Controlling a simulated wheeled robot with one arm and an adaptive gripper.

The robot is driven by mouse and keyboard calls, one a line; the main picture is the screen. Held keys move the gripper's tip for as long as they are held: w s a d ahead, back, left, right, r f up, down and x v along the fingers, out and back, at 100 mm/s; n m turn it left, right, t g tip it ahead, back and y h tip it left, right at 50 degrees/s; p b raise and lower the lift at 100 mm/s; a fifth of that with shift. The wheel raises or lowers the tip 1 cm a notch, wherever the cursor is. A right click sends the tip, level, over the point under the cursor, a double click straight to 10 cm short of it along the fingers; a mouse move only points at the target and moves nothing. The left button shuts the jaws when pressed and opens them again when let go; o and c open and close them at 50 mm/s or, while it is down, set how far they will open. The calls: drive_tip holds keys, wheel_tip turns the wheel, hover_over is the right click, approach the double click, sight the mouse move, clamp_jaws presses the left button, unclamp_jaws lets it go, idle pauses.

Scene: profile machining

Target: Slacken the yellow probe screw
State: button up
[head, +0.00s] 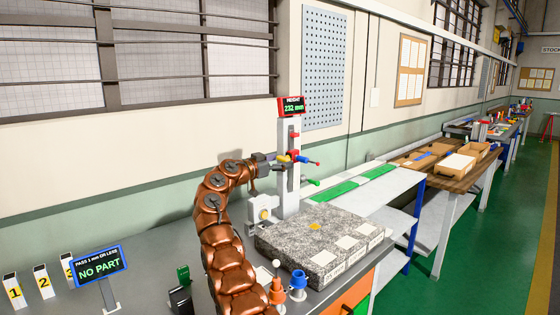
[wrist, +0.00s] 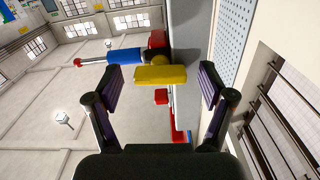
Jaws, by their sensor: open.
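The yellow probe screw (wrist: 160,75) is a flat yellow bar on the height gauge's column, in the wrist view. It also shows in the head view (head: 284,158), beside my gripper (head: 275,160). In the wrist view my gripper (wrist: 160,86) is open, with one finger on each side of the yellow screw and a gap at both ends. Whether the screw lies fully between the pads in depth is hard to tell. A blue and red handle (wrist: 122,57) sticks out left just above the screw. The height gauge display (head: 292,105) reads 232 mm.
The pale gauge column (head: 290,190) stands behind a speckled granite block (head: 325,240) with white squares. A red block (wrist: 161,97) sits below the screw. A sign (head: 99,267) reads NO PART. Orange and blue pieces (head: 298,283) stand at the bench front.

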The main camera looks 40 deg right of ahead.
drive_tip(key=c, duration=1.2)
drive_tip(key=shift+o, duration=0.2)
